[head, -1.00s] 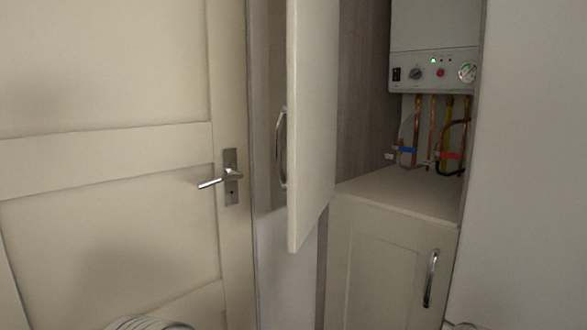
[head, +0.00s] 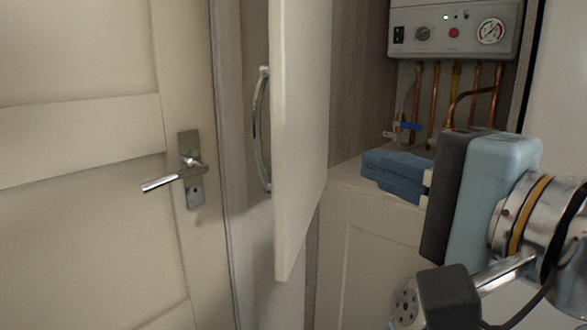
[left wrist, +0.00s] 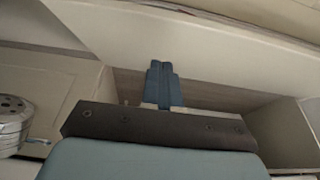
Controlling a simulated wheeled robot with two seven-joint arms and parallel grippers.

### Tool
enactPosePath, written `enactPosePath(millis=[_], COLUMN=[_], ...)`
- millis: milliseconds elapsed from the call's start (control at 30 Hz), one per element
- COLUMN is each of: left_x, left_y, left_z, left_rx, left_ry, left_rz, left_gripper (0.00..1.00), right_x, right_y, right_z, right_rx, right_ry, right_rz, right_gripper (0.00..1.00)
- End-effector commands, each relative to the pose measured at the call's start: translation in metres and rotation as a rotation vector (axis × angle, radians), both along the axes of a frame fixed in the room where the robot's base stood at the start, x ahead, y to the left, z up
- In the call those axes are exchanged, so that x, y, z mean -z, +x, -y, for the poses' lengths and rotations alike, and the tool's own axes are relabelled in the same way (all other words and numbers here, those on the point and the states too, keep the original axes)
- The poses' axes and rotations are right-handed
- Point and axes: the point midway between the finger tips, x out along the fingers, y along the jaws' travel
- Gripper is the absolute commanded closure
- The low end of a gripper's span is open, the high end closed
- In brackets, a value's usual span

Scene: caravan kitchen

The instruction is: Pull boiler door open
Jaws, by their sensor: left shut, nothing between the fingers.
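The boiler door (head: 302,130) is a tall cream panel standing ajar, its inner face towards me. Its curved metal handle (head: 258,130) is on the outer face, at the left. The boiler (head: 455,30), with knobs and a gauge, shows in the open cupboard to the right. My left gripper (head: 372,170) is shut and empty, its blue fingers in front of the cupboard opening, right of the door and apart from it in the picture. In the left wrist view its fingertips (left wrist: 162,68) point at a pale panel; the gap to it is unclear. My right gripper is out of view.
Copper pipes (head: 435,100) hang below the boiler. A lower cupboard (head: 365,260) with a pale top stands beneath. At the left is a closed room door (head: 90,130) with a lever handle (head: 178,176). A pale wall (head: 560,120) bounds the right side.

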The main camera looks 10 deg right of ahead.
Motion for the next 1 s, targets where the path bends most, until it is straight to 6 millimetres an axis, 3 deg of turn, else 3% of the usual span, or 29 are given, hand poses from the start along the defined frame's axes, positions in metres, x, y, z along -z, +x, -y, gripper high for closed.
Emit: enactPosePath(millis=[300, 600, 1000], left_x=[0.001, 0.001, 0.001], left_y=[0.065, 0.078, 0.079], left_z=[-0.023, -0.055, -0.058], left_rx=[-0.002, 0.000, 0.002], left_ry=[0.002, 0.002, 0.002], left_rz=[-0.003, -0.003, -0.003], left_gripper=[1.00, 1.00, 1.00], right_x=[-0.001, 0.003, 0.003], right_y=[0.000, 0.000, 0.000], right_z=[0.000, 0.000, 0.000], right_rx=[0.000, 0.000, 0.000], right_ry=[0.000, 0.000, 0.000], right_rz=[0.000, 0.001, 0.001], right_gripper=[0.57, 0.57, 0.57])
